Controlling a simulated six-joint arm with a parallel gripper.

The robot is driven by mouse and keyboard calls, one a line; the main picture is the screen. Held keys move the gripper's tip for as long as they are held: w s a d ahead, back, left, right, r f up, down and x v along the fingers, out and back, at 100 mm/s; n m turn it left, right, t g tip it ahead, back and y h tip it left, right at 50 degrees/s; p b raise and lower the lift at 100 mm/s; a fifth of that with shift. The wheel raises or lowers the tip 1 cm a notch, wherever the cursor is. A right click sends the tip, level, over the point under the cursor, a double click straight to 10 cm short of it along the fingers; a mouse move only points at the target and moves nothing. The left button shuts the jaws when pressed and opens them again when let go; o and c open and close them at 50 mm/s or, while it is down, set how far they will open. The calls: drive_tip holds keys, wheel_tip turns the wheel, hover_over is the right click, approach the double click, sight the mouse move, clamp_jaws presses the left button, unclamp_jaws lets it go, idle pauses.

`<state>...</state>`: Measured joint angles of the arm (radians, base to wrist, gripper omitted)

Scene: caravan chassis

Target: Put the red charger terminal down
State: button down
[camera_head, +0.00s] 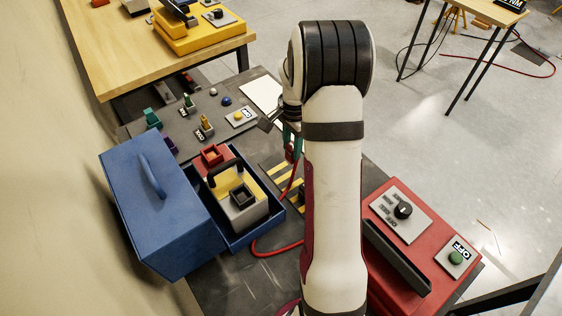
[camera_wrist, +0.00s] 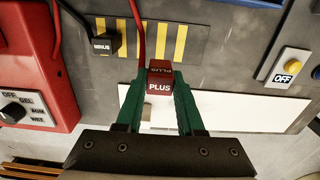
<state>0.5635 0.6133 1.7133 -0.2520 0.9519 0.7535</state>
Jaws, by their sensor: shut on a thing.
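The red charger terminal (camera_wrist: 160,85), marked PLUS, sits between the green fingers of my gripper (camera_wrist: 158,98) in the wrist view, and the gripper is shut on it. A red cable (camera_wrist: 133,25) runs up from there. In the head view my gripper (camera_head: 291,138) is partly hidden behind my arm, above the grey bench, with the red cable (camera_head: 284,243) hanging below. The black terminal (camera_wrist: 104,40), marked MINUS, lies at the striped yellow-and-black pad (camera_wrist: 150,38). I cannot tell whether the red terminal touches anything below it.
The red charger (camera_head: 440,240) stands at the right of the bench. An open blue toolbox (camera_head: 160,210) stands at the left, holding a grey-and-yellow item (camera_head: 240,195). A white sheet (camera_head: 262,97) lies at the bench's back, near several small parts and a grey switch plate (camera_head: 240,116).

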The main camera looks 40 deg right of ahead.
drive_tip(key=w+a+f, duration=0.1)
drive_tip(key=w+f, duration=0.1)
drive_tip(key=w, duration=0.1)
drive_tip(key=shift+a, duration=0.4)
drive_tip(key=shift+w+a+f, duration=0.1)
drive_tip(key=shift+f, duration=1)
drive_tip(key=shift+w+f, duration=0.1)
drive_tip(key=shift+f, duration=0.95)
drive_tip(key=shift+f, duration=0.15)
drive_tip(key=c, duration=0.5)
unclamp_jaws()
wheel_tip(320, 180, up, 12)
drive_tip(key=s+a+r+n, duration=0.4)
drive_tip(key=s+a+r, duration=0.25)
drive_tip(key=a, duration=0.45)
drive_tip(key=s+a+n, duration=0.3)
drive_tip(key=s+a, duration=0.1)
drive_tip(key=s, duration=0.2)
drive_tip(key=s+a+n+y, duration=0.1)
drive_tip(key=s+a+n, duration=0.1)
drive_tip(key=s+a, duration=0.2)
drive_tip(key=s+a+n, duration=0.3)
drive_tip(key=s+a, duration=0.2)
drive_tip(key=s, duration=0.4)
drive_tip(key=shift+s+r+n+y, duration=0.3)
drive_tip(key=shift+s+y, duration=0.05)
drive_tip(key=shift+y, duration=0.05)
